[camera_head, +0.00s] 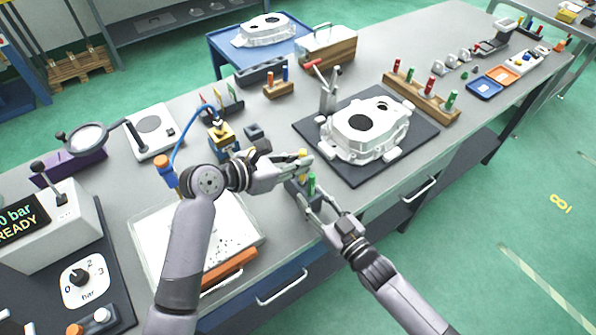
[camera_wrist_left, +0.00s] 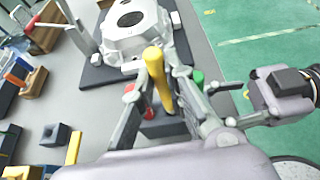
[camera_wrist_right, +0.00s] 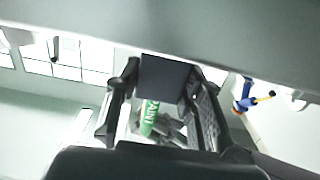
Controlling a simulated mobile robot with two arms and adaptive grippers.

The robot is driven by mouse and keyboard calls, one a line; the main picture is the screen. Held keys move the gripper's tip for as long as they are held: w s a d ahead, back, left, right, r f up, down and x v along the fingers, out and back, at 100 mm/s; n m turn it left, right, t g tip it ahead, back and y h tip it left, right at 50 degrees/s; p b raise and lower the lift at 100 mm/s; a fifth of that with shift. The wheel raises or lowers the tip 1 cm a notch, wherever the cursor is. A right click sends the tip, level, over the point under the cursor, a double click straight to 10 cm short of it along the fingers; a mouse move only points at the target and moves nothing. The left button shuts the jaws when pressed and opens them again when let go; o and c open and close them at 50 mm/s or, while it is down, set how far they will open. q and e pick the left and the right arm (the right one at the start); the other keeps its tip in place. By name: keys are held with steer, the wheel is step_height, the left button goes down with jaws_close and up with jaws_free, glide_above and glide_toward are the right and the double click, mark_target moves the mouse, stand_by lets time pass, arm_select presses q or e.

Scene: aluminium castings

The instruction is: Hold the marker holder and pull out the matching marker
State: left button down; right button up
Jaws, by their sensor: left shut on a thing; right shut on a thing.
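The marker holder (camera_head: 293,188) is a small dark block near the table's front edge. It shows below my left fingers in the left wrist view (camera_wrist_left: 162,127) and between my right fingers in the right wrist view (camera_wrist_right: 165,78). My right gripper (camera_head: 316,204) is shut on it. A green marker (camera_head: 311,184) and a red marker (camera_wrist_left: 130,90) stand at the holder. My left gripper (camera_head: 304,166) is shut on a yellow marker (camera_wrist_left: 157,72) above the holder. I cannot tell whether its lower end is still inside the holder.
A large aluminium casting (camera_head: 365,130) lies on a dark mat (camera_head: 412,152) just behind. A white tray (camera_head: 150,232) is at the left front. My two grippers are very close together.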

arm_select(q)
step_height(320, 180, up, 6)
steer(key=shift+f, duration=0.25)
arm_select(e)
steer(key=o, duration=1.3)
arm_select(q)
steer(key=shift+r, duration=0.1)
arm_select(e)
steer(key=v, duration=1.2)
